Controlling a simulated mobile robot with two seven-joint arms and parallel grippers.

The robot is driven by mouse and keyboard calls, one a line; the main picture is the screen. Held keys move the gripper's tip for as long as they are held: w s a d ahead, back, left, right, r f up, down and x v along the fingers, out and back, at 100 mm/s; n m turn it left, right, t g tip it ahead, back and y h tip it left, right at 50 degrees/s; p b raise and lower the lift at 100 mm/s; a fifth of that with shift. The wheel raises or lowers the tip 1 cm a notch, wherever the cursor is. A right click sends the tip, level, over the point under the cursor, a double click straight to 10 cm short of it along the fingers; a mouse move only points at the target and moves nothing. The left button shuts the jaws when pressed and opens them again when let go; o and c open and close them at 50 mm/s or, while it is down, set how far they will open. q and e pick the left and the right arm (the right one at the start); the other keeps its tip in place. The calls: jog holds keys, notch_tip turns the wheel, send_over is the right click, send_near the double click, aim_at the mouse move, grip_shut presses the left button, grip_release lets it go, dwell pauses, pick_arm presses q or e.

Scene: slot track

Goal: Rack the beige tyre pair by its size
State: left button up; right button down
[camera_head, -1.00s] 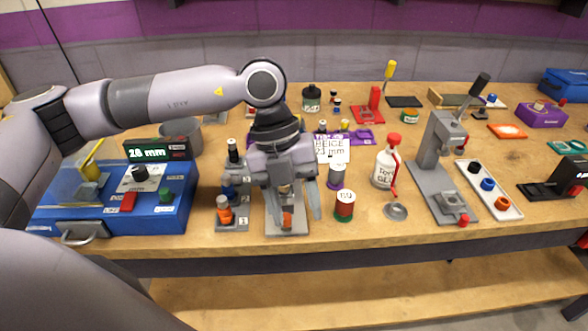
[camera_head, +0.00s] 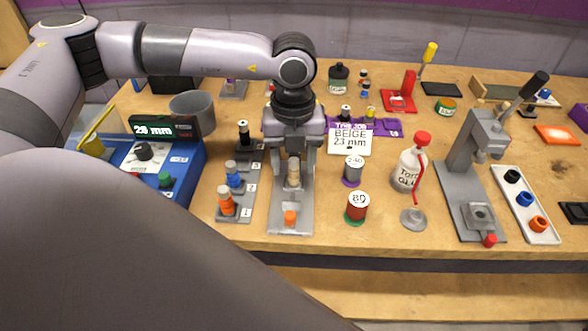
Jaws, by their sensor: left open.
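My left gripper (camera_head: 293,180) points down over a grey slotted plate (camera_head: 278,222); its fingers are open on either side of a small beige piece (camera_head: 293,174), apparently the beige tyre pair. I cannot tell whether they touch it. An orange piece (camera_head: 290,217) sits at the plate's front end. Left of it stands a grey stepped rack (camera_head: 247,187) marked 1, 2 and 3, with orange (camera_head: 226,201), blue (camera_head: 233,174) and black (camera_head: 243,133) pieces on it. A white card (camera_head: 350,140) reads "BEIGE 23 mm". My right gripper is out of view.
A blue machine (camera_head: 185,170) with a lit mm display (camera_head: 153,128) is at left. A grey cup (camera_head: 192,112) stands behind.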

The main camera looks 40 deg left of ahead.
pick_arm(q)
jog(key=shift+f, duration=0.2)
grip_shut()
